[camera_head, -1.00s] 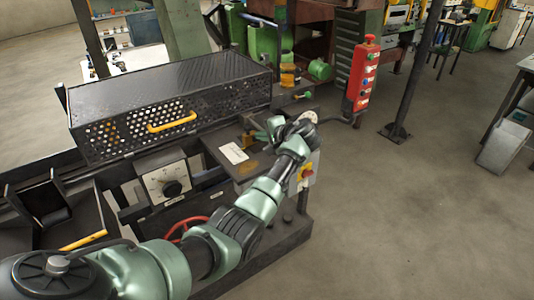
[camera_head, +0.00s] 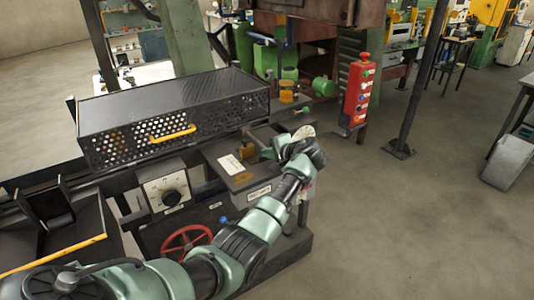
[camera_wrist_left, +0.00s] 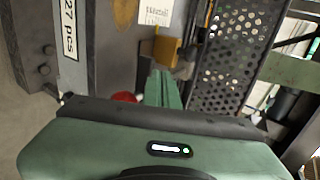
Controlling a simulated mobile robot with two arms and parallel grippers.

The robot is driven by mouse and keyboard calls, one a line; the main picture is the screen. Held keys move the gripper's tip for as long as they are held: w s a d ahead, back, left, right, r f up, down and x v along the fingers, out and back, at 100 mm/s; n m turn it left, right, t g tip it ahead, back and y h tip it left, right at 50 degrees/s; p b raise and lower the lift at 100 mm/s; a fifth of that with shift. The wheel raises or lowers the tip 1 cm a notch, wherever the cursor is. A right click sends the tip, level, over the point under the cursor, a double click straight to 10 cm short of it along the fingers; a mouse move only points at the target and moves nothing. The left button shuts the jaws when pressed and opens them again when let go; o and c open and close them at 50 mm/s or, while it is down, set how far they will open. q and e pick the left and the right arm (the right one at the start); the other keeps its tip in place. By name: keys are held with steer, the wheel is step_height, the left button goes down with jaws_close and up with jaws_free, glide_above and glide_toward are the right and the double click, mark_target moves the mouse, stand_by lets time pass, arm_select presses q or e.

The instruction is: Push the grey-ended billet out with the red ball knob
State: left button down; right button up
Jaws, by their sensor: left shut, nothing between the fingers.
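My left gripper (camera_head: 268,149) is at the right end of the perforated black guard, over the machine's front plate. In the left wrist view its green fingers (camera_wrist_left: 163,88) are together, with nothing seen between them, and point toward a yellow block (camera_wrist_left: 160,48). A round red part (camera_wrist_left: 125,97), possibly the red ball knob, shows beside the fingers, partly hidden by the gripper body. I cannot tell whether they touch. The knob is not clear in the head view, where my arm covers that spot. I cannot make out a grey-ended billet. My right gripper is not in view.
The perforated guard (camera_head: 175,115) has a yellow handle. A dial box (camera_head: 166,188) and red handwheel (camera_head: 187,242) are on the machine's front. A red button panel (camera_head: 358,92) stands to the right, near a dark post (camera_head: 414,80). Open floor lies at the right.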

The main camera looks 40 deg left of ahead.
arm_select(q)
steer(key=shift+s+d+r, duration=0.2)
steer(key=shift+d, duration=0.25)
steer(key=shift+d+b, duration=0.1)
steer(key=shift+b, duration=0.25)
steer(key=b+v, duration=0.1)
steer(key=v, duration=0.5)
steer(key=shift+r, duration=0.2)
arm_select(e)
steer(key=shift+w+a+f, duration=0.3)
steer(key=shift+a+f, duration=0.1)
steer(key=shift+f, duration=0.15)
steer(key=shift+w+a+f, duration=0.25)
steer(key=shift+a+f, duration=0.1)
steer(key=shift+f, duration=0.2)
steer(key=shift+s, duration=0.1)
